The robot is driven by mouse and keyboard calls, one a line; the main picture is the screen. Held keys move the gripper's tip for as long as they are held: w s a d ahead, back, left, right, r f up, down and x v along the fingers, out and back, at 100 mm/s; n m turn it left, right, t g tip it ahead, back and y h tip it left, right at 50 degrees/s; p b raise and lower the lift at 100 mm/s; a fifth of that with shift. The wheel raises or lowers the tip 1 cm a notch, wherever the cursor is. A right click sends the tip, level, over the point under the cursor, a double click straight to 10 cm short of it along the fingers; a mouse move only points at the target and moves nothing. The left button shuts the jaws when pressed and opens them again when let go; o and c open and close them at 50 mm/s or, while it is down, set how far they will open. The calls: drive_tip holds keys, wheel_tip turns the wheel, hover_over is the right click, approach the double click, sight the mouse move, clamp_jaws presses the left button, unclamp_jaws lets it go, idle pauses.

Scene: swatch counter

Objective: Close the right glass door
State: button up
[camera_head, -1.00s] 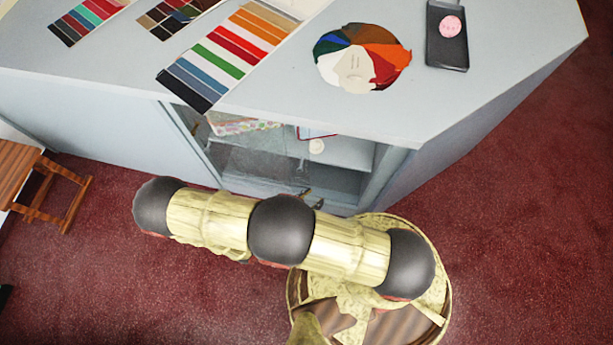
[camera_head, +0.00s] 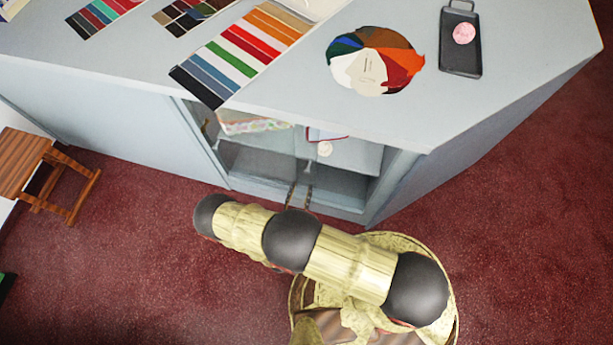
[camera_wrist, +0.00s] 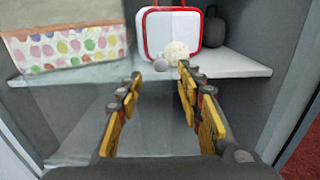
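The glass door (camera_wrist: 75,110) is a clear pane over the left part of the cabinet opening in the wrist view. In the head view the pane (camera_head: 255,165) is faint and its exact angle is hard to tell. A small grey round knob (camera_wrist: 160,64) shows near its right edge. My gripper (camera_wrist: 160,72) is open and empty, with its fingers on either side of the line to the knob. I cannot tell whether they reach it. In the head view my gripper (camera_head: 299,187) points into the opening from the front.
The pale cabinet (camera_head: 120,125) has a shelf (camera_wrist: 235,63) with a spotted box (camera_wrist: 65,45), a red-edged white case (camera_wrist: 172,30), a cream round item (camera_wrist: 178,50) and a dark vessel (camera_wrist: 215,27). A wooden stool (camera_head: 45,175) stands left. Red carpet lies clear in front.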

drive_tip(key=x, duration=0.6)
drive_tip(key=shift+b, duration=0.45)
drive_tip(key=shift+w+d, duration=0.1)
clamp_jaws()
idle(0.5)
